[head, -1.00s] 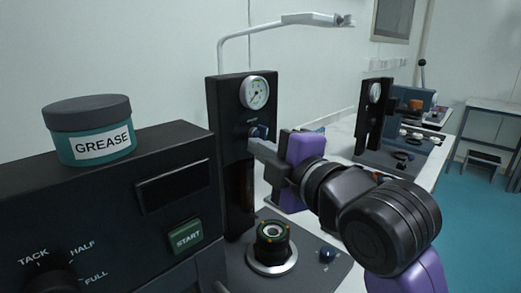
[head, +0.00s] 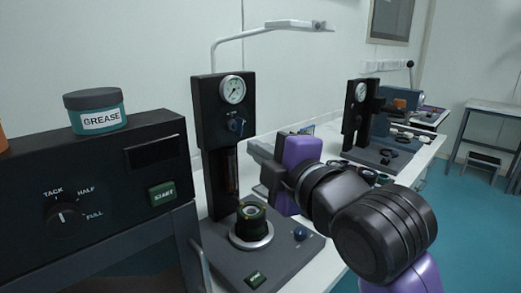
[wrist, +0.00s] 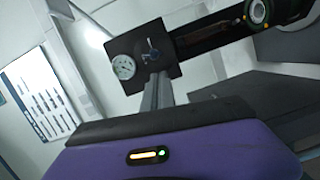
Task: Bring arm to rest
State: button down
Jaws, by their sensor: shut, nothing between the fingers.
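My gripper (head: 254,149) is to the right of the black gauge column (head: 212,178), with its grey fingers together and empty. My arm is stretched out over the bench from the lower right.
A black control box (head: 95,175) carries a grease tub (head: 95,112) at left. A ringed fixture (head: 251,228) stands on the base plate below my gripper, with a blue knob (head: 300,233) beside it. A second gauge station (head: 357,115) stands farther back.

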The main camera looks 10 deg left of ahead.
jog(key=s+d+r+m+t+y, duration=0.1)
jog(key=s+d+r+m+t, duration=0.1)
jog(key=d+r+m+t, duration=0.45)
jog(key=s+d+f+m+t+h+p, duration=0.1)
jog(key=s+d+f+m+h, duration=0.35)
jog(key=f+m, duration=0.25)
jog(key=s+d+f+m+t+h+p, duration=0.1)
jog(key=s+d+f+m+h, duration=0.25)
jog(key=d+f+m, duration=0.35)
jog(key=s+d+f+m+g+h+p, duration=0.1)
jog(key=s+d+f+g, duration=0.1)
jog(key=s+f, duration=0.4)
jog(key=s+d+f+m+g+h+p, duration=0.1)
jog(key=s+f, duration=0.5)
jog(key=s, duration=0.9)
jog(key=s+d+f+m+g+h+p, duration=0.1)
jog(key=s+d+f+g+h+p, duration=0.1)
jog(key=s+d+f+g, duration=0.2)
jog(key=s+d+f, duration=0.3)
jog(key=s, duration=0.4)
jog(key=shift+s, duration=0.35)
